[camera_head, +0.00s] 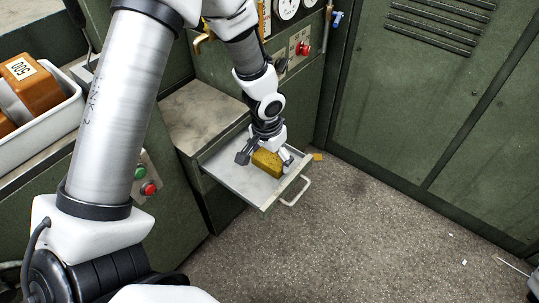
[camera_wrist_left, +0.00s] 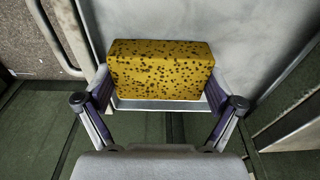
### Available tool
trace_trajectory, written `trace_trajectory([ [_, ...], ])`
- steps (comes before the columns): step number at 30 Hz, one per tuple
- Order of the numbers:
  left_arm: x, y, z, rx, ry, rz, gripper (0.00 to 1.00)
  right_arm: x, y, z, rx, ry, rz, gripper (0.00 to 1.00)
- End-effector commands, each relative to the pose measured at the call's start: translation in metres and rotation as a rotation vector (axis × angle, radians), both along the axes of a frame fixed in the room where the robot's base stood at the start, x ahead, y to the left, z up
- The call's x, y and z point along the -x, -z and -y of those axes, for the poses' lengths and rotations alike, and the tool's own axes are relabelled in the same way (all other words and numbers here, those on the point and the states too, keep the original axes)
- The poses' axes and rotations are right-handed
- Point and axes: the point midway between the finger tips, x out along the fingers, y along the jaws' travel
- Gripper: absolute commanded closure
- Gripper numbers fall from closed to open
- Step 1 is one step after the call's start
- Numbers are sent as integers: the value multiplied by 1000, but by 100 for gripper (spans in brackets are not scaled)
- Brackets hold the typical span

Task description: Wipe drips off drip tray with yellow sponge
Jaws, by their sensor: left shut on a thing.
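The yellow sponge (camera_head: 267,163) is held between the fingers of my left gripper (camera_head: 268,161), over the drip tray. In the left wrist view the sponge (camera_wrist_left: 162,70) is a speckled block with a finger of my left gripper (camera_wrist_left: 160,88) on each side. The drip tray (camera_head: 232,175) is a shallow pale metal tray pulled out of the green machine, with a handle at its front. Its grey surface (camera_wrist_left: 240,30) fills the upper part of the left wrist view. I cannot tell whether the sponge touches the tray. No drips show clearly. My right gripper is not in view.
A white bin (camera_head: 50,125) with orange-brown blocks stands at the left. A panel with green and red buttons (camera_head: 147,180) is on the green machine. Green cabinet doors (camera_head: 440,110) close off the right. The speckled floor (camera_head: 350,230) in front is mostly clear.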

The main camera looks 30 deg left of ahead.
Motion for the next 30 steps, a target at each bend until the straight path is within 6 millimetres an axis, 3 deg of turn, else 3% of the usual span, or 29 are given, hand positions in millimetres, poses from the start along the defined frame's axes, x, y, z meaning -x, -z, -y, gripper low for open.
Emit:
trace_trajectory([
  [1,-2,-20,1,4,-3,7,35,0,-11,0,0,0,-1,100],
  [21,-7,-69,3,2,-1,3,35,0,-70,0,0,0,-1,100],
  [30,-8,-74,3,2,-1,4,35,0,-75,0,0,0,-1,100],
])
